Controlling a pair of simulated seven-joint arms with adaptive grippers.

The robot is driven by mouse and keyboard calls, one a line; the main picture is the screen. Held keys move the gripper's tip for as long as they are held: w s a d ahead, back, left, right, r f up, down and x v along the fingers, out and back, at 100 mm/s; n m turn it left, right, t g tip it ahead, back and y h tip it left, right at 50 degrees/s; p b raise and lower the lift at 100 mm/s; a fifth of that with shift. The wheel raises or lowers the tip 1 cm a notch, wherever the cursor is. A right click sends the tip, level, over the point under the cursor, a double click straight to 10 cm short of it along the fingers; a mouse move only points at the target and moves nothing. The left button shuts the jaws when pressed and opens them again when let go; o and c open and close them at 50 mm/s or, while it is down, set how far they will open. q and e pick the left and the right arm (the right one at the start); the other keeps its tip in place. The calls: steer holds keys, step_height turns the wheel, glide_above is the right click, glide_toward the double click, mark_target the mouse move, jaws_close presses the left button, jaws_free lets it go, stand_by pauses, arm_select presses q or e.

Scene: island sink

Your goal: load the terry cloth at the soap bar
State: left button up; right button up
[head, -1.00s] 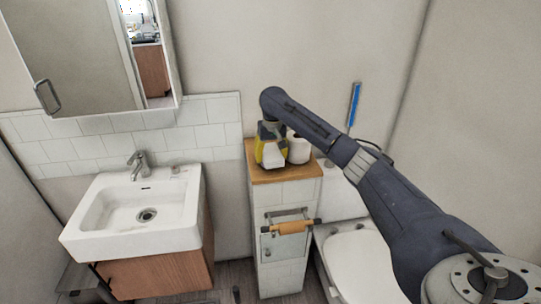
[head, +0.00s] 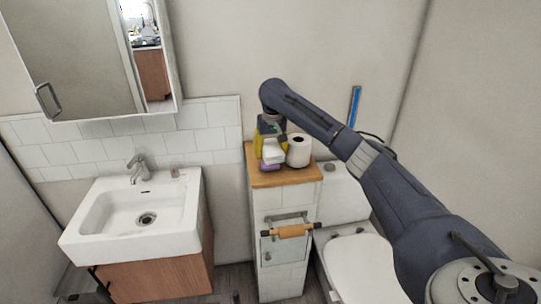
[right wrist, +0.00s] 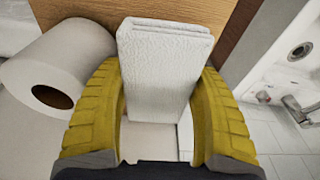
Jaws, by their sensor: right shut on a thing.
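The white terry cloth (head: 273,151) is a thick folded piece, shut between the yellow fingers of my right gripper (head: 268,150). In the right wrist view the cloth (right wrist: 165,65) stands up between both fingers. In the head view the gripper is over the wooden top of the narrow cabinet. A small purple thing (head: 270,168) shows just below the cloth; I cannot tell if it is the soap bar. A small pale object (head: 175,172) sits on the sink's back rim, too small to identify. My left gripper is not in view.
A toilet paper roll (head: 299,150) stands close right of the gripper on the wooden cabinet top (head: 300,177). A white sink (head: 185,215) with a tap is to the left. The toilet (head: 355,265) is on the right, under my arm. A mirror cabinet (head: 75,50) hangs above the sink.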

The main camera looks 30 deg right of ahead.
mark_target(270, 146)
steer(key=shift+r, duration=1.65)
